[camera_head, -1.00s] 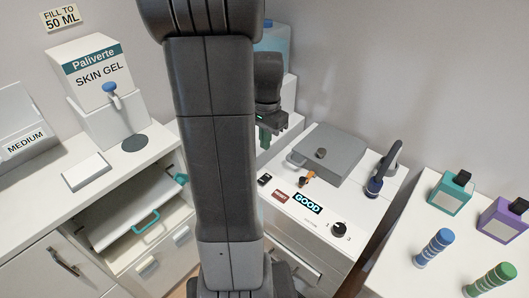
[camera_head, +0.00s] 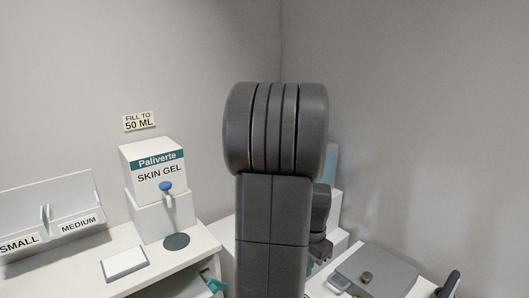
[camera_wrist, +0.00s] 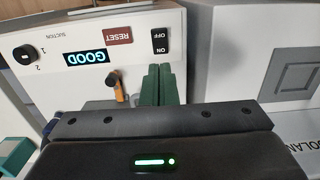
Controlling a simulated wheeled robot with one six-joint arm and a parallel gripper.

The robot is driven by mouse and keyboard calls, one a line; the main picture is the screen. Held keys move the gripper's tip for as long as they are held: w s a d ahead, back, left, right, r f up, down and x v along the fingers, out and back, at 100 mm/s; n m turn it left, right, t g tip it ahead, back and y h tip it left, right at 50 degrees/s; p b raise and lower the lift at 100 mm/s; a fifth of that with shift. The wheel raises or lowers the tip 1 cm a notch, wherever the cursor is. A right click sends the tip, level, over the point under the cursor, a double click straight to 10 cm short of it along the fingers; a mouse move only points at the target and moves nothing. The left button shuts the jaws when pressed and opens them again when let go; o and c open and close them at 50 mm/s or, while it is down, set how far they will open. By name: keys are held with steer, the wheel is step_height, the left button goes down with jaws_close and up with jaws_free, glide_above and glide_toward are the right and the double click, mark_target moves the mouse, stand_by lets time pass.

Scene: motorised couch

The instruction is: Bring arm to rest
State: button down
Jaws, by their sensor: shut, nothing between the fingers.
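My arm rises through the middle of the head view and covers part of the scene. The fingers are in front of the unit's white panel (camera_wrist: 200,40), near the ON/OFF switch (camera_wrist: 160,42). Whether they touch the panel I cannot tell.
The unit's display (camera_wrist: 87,57) reads GOOD, beside a red RESET button (camera_wrist: 119,37) and a black knob (camera_wrist: 24,54). At left in the head view are a skin gel dispenser (camera_head: 160,190), a white pad (camera_head: 124,263) and a SMALL/MEDIUM box (camera_head: 55,215).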

step_height(320, 180, down, 6)
steer(key=shift+w+f+b, duration=0.1)
steer(key=shift+b, duration=0.65)
steer(key=b, duration=0.2)
steer(key=shift+w+d+f+b, duration=0.15)
steer(key=shift+d+b, duration=0.15)
steer(key=shift+w+d+r, duration=0.1)
steer(key=shift+w+r, duration=0.05)
steer(key=shift+r, duration=0.15)
step_height(320, 180, up, 6)
steer(key=shift+p, duration=0.35)
